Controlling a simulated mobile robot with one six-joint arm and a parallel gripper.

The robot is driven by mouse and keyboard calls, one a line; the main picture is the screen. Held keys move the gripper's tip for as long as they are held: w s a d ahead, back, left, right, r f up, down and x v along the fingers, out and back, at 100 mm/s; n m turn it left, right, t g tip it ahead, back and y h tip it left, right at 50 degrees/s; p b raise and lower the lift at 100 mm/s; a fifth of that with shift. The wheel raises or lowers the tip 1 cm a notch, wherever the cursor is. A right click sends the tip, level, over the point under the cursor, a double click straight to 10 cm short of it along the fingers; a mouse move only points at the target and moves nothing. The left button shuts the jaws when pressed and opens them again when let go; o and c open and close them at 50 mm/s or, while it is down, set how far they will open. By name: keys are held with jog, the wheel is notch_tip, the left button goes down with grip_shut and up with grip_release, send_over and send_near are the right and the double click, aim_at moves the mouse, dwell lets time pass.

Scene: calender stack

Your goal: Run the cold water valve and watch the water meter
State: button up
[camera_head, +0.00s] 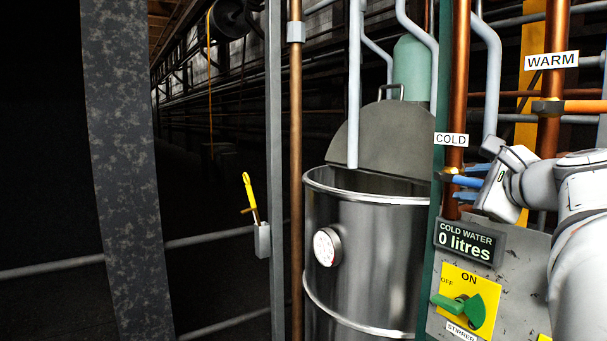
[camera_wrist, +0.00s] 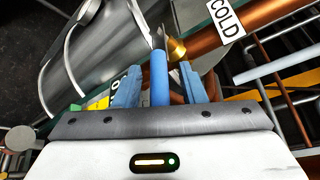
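The cold water valve is on the copper pipe labelled COLD (camera_head: 451,139); its blue lever (camera_head: 464,181) sticks out sideways to the right. In the wrist view the blue lever (camera_wrist: 159,80) lies between the two blue finger pads of my gripper (camera_wrist: 157,88). A narrow gap shows on each side, so the gripper looks open around it. In the head view my gripper (camera_head: 484,177) is at the lever's right end, and its fingers are partly hidden by its own body. The water meter (camera_head: 467,243) below reads COLD WATER 0 litres.
A steel vat (camera_head: 370,260) with a round dial (camera_head: 327,247) stands left of the panel, its lid (camera_head: 385,145) raised. A green stirrer switch (camera_head: 467,307) is under the meter. The warm pipe's orange lever (camera_head: 580,106) is at upper right.

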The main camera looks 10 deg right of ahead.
jog(key=shift+c, duration=0.3)
grip_shut()
